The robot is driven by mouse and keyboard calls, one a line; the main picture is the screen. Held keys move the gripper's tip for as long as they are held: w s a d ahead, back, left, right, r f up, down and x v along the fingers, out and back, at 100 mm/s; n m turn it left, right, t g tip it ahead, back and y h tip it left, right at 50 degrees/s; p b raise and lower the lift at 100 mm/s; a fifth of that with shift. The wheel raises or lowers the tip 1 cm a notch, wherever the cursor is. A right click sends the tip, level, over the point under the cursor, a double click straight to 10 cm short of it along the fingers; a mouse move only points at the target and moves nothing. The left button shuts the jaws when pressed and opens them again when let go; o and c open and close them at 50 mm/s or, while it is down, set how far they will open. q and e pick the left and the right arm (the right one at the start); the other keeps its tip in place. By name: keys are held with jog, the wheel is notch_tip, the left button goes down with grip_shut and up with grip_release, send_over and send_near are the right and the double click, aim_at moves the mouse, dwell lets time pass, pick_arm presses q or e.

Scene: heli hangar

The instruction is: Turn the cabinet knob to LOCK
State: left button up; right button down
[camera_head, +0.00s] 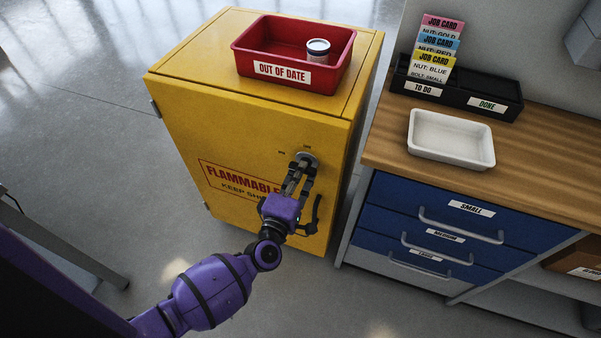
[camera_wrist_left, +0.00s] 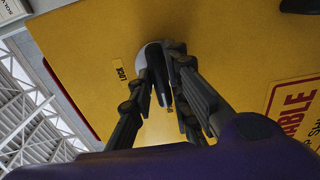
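The yellow cabinet (camera_head: 235,140) stands upright with its door closed. Its grey round knob (camera_head: 308,157) is near the upper right of the door. It also shows in the left wrist view (camera_wrist_left: 152,55), partly hidden by the fingers. A small LOCK label (camera_wrist_left: 121,70) is beside the knob in that view. My left gripper (camera_head: 301,165) is at the knob, its fingers close together on either side of the knob's grip. In the left wrist view the fingertips (camera_wrist_left: 161,80) look closed on it. My right gripper is in neither view.
A red OUT OF DATE bin (camera_head: 264,70) with a small can (camera_head: 318,50) sits on the cabinet. A black door handle (camera_head: 316,212) is below the knob. The workbench (camera_head: 385,140), with a white tray (camera_head: 451,155) and blue drawers, stands close on the right. Floor is clear at left.

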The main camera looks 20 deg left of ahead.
pick_arm(q)
grip_shut()
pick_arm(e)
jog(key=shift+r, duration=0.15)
pick_arm(q)
jog(key=shift+m+p, duration=2.5)
jog(key=shift+m, duration=6.4)
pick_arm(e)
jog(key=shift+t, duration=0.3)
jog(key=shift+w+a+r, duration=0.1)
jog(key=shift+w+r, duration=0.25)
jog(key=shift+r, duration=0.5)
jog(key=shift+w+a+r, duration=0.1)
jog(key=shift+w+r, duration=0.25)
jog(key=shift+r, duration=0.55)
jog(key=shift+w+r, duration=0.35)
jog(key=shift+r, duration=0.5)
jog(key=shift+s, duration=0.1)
